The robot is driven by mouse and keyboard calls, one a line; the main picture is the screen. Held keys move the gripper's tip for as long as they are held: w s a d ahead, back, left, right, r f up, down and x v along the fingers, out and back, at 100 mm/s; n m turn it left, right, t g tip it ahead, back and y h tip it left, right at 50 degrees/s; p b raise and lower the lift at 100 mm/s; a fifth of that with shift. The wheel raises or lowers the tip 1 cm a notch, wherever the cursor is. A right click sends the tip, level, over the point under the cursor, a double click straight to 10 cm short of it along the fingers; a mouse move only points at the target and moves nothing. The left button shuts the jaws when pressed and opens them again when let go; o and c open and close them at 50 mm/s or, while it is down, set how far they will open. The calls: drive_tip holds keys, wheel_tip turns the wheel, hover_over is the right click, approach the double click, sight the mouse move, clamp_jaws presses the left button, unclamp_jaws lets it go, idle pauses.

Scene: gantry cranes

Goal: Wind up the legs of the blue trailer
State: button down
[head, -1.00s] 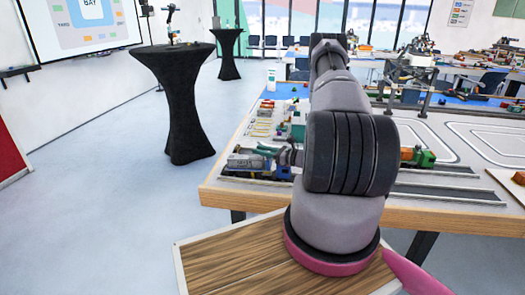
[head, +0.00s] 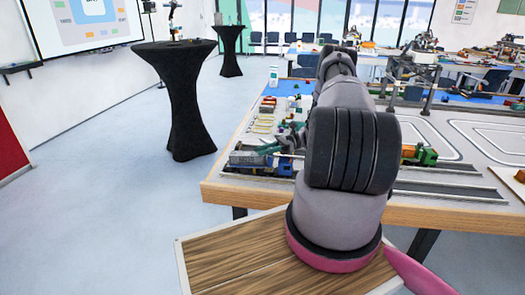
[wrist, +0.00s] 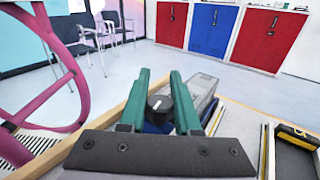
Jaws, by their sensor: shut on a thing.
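The blue trailer (head: 279,166) stands at the near left corner of the table, with a grey load or body (head: 246,158) at its left end. In the wrist view a bit of blue (wrist: 157,128) shows below my gripper. My gripper (wrist: 160,90) has two green fingers, one on each side of a black knob (wrist: 160,106) with a white mark. The fingers are closed on the knob. In the head view my gripper (head: 268,147) is just above the trailer. The trailer's legs are hidden.
The wooden table edge (head: 350,207) runs in front of the trailer. A green and orange vehicle (head: 420,154) stands to the right, behind my arm. Dark tracks (head: 450,190) run along the table. A black-draped stand table (head: 185,100) is apart at the left.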

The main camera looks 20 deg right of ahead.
drive_tip(key=n+g, duration=0.1)
drive_tip(key=g, duration=0.1)
drive_tip(key=n+g, duration=0.1)
drive_tip(key=g, duration=0.1)
drive_tip(key=n+g+h, duration=0.1)
drive_tip(key=shift+s+n+g, duration=0.3)
drive_tip(key=shift+s+g, duration=0.1)
drive_tip(key=shift+s+d+n+g+h, duration=0.2)
drive_tip(key=shift+n+g+h, duration=0.35)
drive_tip(key=shift+n+g, duration=0.4)
drive_tip(key=shift+s+d+n+g+h, duration=0.1)
drive_tip(key=shift+s+n+g+h, duration=0.15)
drive_tip(key=shift+n+g+h, duration=0.7)
drive_tip(key=shift+s+g, duration=0.1)
drive_tip(key=shift+g, duration=0.6)
drive_tip(key=c, duration=0.6)
unclamp_jaws()
drive_tip(key=shift+d+r, duration=0.1)
